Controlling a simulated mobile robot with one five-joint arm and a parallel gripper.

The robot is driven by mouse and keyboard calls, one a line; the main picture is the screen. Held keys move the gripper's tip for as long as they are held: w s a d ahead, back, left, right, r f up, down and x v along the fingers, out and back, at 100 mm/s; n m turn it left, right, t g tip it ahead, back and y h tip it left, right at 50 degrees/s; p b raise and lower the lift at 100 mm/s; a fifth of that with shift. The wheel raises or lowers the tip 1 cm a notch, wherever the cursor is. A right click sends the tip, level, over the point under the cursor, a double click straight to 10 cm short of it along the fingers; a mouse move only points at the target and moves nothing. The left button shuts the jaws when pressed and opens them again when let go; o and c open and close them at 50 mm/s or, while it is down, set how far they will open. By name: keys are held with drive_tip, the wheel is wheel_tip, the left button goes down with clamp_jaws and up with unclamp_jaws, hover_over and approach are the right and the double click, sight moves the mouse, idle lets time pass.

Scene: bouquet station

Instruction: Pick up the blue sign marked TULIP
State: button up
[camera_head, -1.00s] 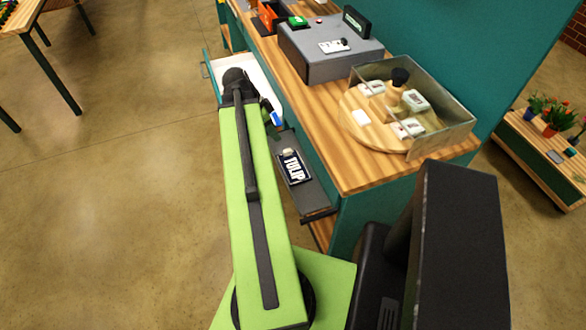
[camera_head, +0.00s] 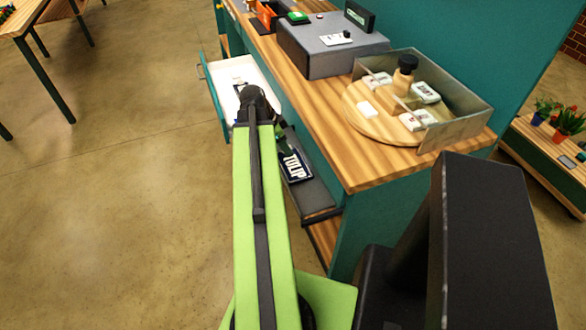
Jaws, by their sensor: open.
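The blue sign marked TULIP (camera_head: 295,166) is dark blue with white letters. It lies face up on a grey ledge (camera_head: 313,198) low on the near side of the counter. Small dark parts beside the arm, above the sign, are too unclear to name. Nothing is seen touching the sign.
A white-lined open drawer (camera_head: 226,72) juts out left of the counter (camera_head: 345,165). On top are a grey box (camera_head: 322,62) and a round wooden board (camera_head: 362,120) with a clear guard. A shelf with potted plants (camera_head: 545,150) stands at right.

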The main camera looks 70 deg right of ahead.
drive_tip(key=shift+r, duration=0.1)
clamp_jaws()
idle(0.4)
